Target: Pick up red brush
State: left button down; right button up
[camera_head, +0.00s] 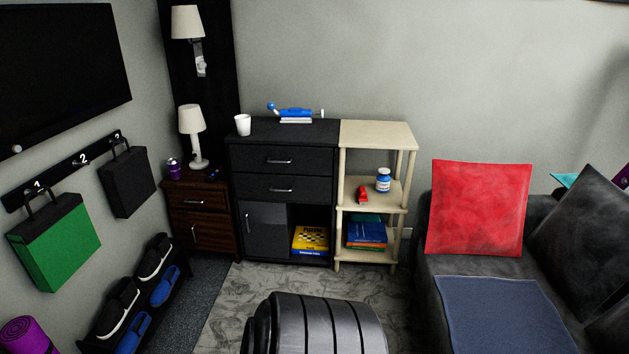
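A small red object (363,195), which may be the red brush, sits on the middle shelf of the light wooden shelf unit (376,131). It lies toward the left of that shelf, beside a blue and white jar (383,181). It is too small to make out bristles or a handle. Neither of my grippers is in view.
A black cabinet (283,170) adjoins the shelf unit on the left, with a white cup (243,124) on top. A grey sofa (436,292) with a red cushion (478,207) stands to the right. Patterned carpet (237,292) lies before the cabinet.

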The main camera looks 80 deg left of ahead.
aim_at(362, 195)
jog(key=u, duration=2.45)
jog(key=z, duration=0.35)
jog(key=i+j+z, duration=0.25)
jog(key=i+z, duration=0.15)
jog(key=i+j+z, duration=0.4)
jog(key=k+l, duration=0.05)
jog(key=l, duration=0.05)
